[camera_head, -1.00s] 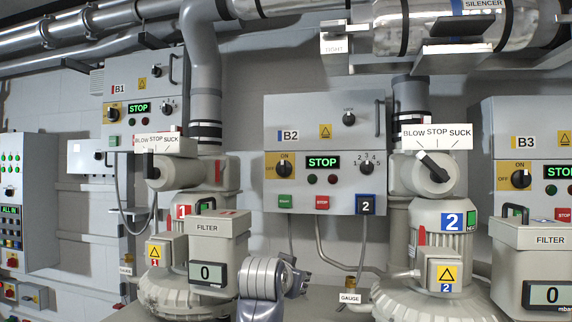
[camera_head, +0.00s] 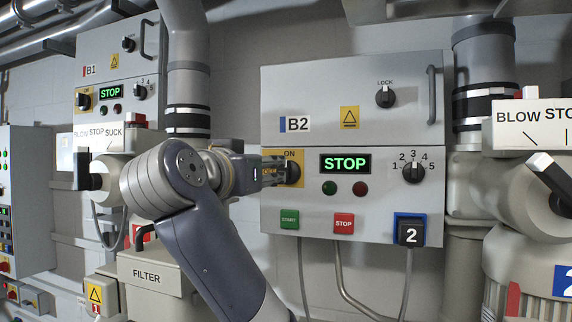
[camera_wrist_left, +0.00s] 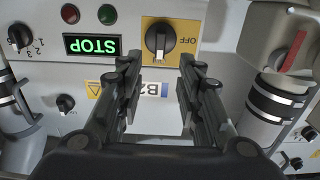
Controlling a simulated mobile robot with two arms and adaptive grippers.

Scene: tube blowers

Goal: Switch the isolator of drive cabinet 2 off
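Drive cabinet B2 (camera_head: 300,90) is a grey wall box in the middle of the head view, with a lit STOP display. Its isolator (camera_head: 293,172) is a black rotary knob on a yellow ON/OFF plate, partly hidden by my left gripper (camera_head: 274,172). The wrist view is upside down; there the isolator (camera_wrist_left: 158,40) shows clear, its grip bar upright, in line with ON rather than OFF. My left gripper (camera_wrist_left: 158,62) is open and empty, its fingers spread to either side of the knob's line, with the knob just beyond the tips. My right gripper is not in view.
Right of the isolator are the STOP display (camera_head: 345,163), two lamps and a rotary selector (camera_head: 413,172). Below are START (camera_head: 290,219) and STOP (camera_head: 344,223) buttons. A valve with a lever (camera_head: 550,175) stands at right. Cabinet B1 (camera_head: 120,50) is at left.

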